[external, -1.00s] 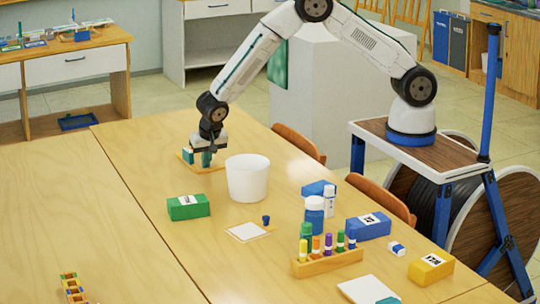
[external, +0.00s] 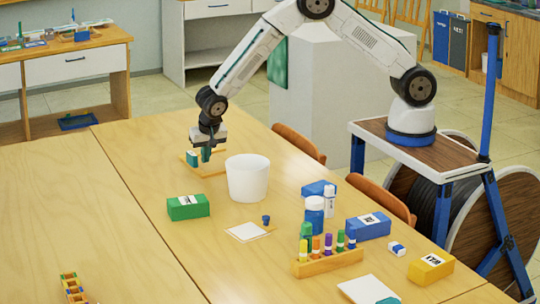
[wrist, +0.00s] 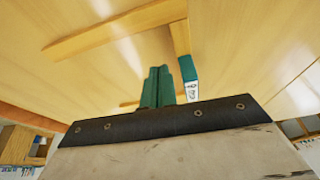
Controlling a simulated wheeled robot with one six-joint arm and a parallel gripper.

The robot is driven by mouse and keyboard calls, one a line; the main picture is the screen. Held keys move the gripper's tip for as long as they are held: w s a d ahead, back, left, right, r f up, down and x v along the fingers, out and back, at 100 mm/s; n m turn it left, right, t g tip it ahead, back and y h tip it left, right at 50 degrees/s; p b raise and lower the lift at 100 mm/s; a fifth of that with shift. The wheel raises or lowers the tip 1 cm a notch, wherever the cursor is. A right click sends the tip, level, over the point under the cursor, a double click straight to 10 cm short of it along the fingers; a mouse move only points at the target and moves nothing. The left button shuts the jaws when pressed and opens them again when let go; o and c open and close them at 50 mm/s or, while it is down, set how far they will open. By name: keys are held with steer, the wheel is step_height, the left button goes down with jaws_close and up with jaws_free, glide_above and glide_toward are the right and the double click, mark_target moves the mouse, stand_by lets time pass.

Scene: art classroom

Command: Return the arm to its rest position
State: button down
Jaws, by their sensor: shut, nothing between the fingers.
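My gripper (external: 206,155) hangs from the white arm above the far end of the wooden table, left of and behind the white bucket. Its teal fingers also show close together in the wrist view (wrist: 159,86), shut with nothing held. A small teal block (external: 192,158) with a white label stands beside the fingers; it also shows in the wrist view (wrist: 189,78). A low wooden frame (external: 213,172) lies beneath, partly hidden by the gripper. The arm reaches over from its stand at the right, its elbow raised.
The white bucket (external: 247,180) stands right of my gripper, with a green box (external: 188,207) in front. Bottles, a rack of coloured tubes (external: 328,262), and blue (external: 369,227) and yellow (external: 431,267) boxes stand nearer the right edge. The table's left side is mostly clear.

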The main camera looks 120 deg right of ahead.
steer(key=v, duration=0.8)
steer(key=shift+a, duration=0.15)
steer(key=s+a+r+n+y, duration=0.1)
steer(key=s+a+r+n, duration=0.5)
steer(key=s, duration=0.8)
steer(key=s+a+r+n+t+y, duration=0.1)
steer(key=s+a+r+n, duration=0.5)
steer(key=s, duration=0.8)
steer(key=s+a+r+n+y, duration=0.1)
steer(key=s+a+r+n, duration=0.5)
steer(key=s+a+r, duration=0.4)
steer(key=s+r, duration=0.1)
steer(key=s, duration=0.4)
steer(key=shift+y, duration=0.4)
